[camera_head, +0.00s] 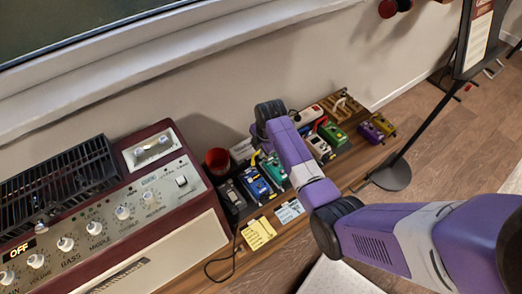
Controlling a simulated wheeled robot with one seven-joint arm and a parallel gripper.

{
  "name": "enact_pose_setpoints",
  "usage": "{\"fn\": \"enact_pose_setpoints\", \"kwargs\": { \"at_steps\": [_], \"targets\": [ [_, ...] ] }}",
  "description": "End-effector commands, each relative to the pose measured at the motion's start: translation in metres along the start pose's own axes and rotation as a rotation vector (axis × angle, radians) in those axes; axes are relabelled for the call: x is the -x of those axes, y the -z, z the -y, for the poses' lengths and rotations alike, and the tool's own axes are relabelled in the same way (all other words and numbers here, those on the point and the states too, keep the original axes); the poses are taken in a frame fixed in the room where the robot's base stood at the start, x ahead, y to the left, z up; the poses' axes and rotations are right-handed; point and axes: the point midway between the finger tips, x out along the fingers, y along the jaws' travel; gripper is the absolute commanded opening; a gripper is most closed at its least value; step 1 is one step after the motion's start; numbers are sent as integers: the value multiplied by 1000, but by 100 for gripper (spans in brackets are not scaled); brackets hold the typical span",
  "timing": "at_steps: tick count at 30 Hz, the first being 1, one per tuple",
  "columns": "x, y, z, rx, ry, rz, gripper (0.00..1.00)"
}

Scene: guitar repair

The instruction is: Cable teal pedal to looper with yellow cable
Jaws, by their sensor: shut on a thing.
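The teal pedal (275,170) sits in the row on the wooden bench, just right of the blue pedal and partly behind my arm. My gripper (258,150) is above the row near the back of the teal and blue pedals. My own wrist and forearm largely hide its fingers. A small piece of the yellow cable (255,158) shows at the gripper, which is shut on it. The rest of the cable and its plugs cannot be made out. I cannot tell which pedal is the looper; a pale pedal (318,147) stands right of my arm.
A maroon amplifier (180,245) fills the left. Blue (256,186), black (231,196), green (333,134) and purple (370,132) pedals crowd the bench. A red cup (217,160) stands behind. Yellow notes (258,233) and a pale card (290,211) lie in front. A stand's round base (390,174) is right.

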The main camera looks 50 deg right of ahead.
Motion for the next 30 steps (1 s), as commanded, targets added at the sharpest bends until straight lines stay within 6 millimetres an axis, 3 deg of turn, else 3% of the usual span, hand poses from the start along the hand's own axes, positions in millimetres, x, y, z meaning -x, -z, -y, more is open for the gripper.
{"fn": "enact_pose_setpoints", "kwargs": {
  "at_steps": [30],
  "targets": [
    [-17,0,3,0,0,0,0]
  ]
}}
